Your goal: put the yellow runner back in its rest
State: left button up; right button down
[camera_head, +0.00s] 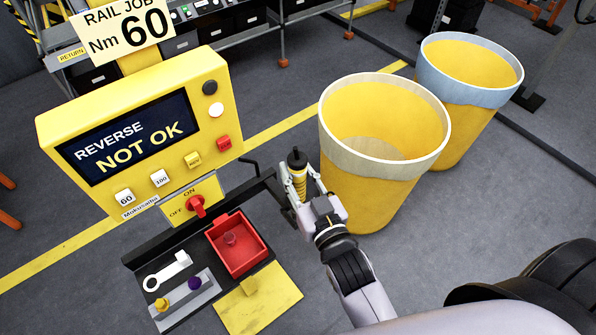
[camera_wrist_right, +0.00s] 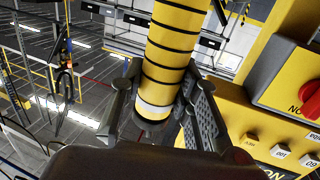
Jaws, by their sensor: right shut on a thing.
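The yellow runner (camera_head: 299,184) is a yellow cylinder with black bands and a dark top end. My right gripper (camera_head: 300,178) is shut on it and holds it roughly upright, right of the yellow control box. In the right wrist view the runner (camera_wrist_right: 178,45) runs up between the two fingers (camera_wrist_right: 160,108), its pale end ring low between them. A dark bracket (camera_head: 271,180) at the station's edge is just left of the gripper. I cannot tell whether it is the rest or whether the runner touches it. My left gripper is not in view.
The yellow control box (camera_head: 140,135) reads "REVERSE NOT OK"; its red switch (camera_head: 196,206) is below. A red tray (camera_head: 237,245), a grey socket block (camera_head: 186,300) and a yellow plate (camera_head: 258,300) lie in front. Two yellow bins (camera_head: 375,190) (camera_head: 462,115) stand close right of the gripper.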

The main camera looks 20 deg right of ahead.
aim_at(301, 193)
jog(key=shift+f+b, duration=1.4)
jog(key=shift+f, duration=0.6)
jog(key=c, duration=1.1)
grip_release()
jog(key=shift+f, duration=0.35)
jog(key=s, duration=0.8)
jog(key=s+d, duration=0.1)
jog(key=s, duration=0.3)
jog(key=shift+r, duration=0.25)
